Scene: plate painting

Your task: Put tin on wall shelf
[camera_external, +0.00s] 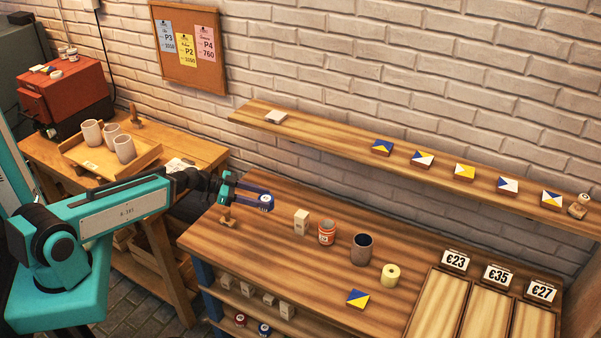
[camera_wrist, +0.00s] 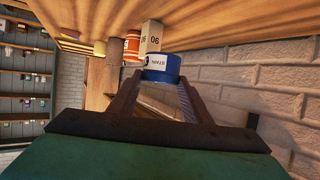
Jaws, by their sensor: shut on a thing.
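A blue tin (camera_external: 265,204) with a white label is between the fingers of my gripper (camera_external: 257,196), which is shut on it. The tin is held above the left part of the workbench. In the wrist view the blue tin (camera_wrist: 161,69) sits between the two finger tips (camera_wrist: 164,82), its label facing the camera. The wall shelf (camera_external: 340,138) is a long wooden board on the brick wall, behind and above the tin. An orange-red tin (camera_external: 326,233) stands on the workbench (camera_external: 215,246), apart from my gripper.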

